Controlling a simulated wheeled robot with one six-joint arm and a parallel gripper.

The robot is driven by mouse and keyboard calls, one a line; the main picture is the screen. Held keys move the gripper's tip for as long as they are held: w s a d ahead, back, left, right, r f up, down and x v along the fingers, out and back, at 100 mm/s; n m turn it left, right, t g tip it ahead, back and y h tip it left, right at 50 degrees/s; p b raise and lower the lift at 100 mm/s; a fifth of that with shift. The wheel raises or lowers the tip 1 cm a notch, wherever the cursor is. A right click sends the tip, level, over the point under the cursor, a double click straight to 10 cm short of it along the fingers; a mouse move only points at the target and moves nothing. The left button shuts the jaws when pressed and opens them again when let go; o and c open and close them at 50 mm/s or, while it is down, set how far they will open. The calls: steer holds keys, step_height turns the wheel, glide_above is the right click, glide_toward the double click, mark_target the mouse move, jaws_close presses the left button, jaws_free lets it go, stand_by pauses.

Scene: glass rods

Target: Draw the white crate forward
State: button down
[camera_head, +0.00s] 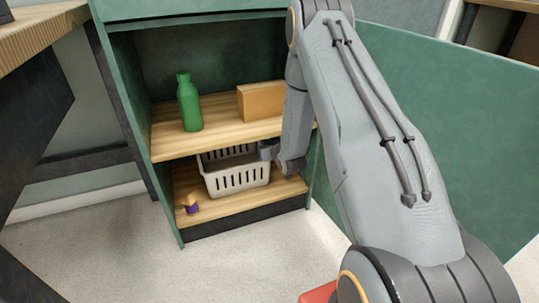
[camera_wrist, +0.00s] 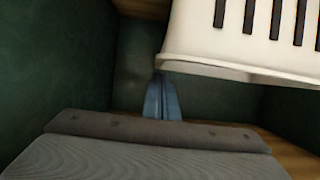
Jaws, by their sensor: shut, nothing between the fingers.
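The white crate (camera_head: 238,181) stands on the lower shelf of the green cabinet, with slots in its front wall. Its back part is shaded under the upper shelf. In the wrist view the slotted crate wall (camera_wrist: 245,52) fills the upper right. My gripper (camera_head: 264,150) is at the crate's right side, near its upper rim, partly hidden by my arm in the head view. In the wrist view my gripper's fingers (camera_wrist: 161,100) are shut together with nothing between them, just below and left of the crate's rim. I cannot tell whether they touch it.
A green bottle (camera_head: 189,102) and an orange-brown box (camera_head: 261,101) stand on the upper shelf (camera_head: 168,142), above the crate. A small purple and yellow object (camera_head: 191,204) is at the lower shelf's front left. The floor (camera_head: 120,250) before the cabinet is clear.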

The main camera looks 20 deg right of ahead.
steer(key=shift+x, duration=0.85)
steer(key=shift+s+f+b, duration=0.2)
steer(key=shift+f+b, duration=0.35)
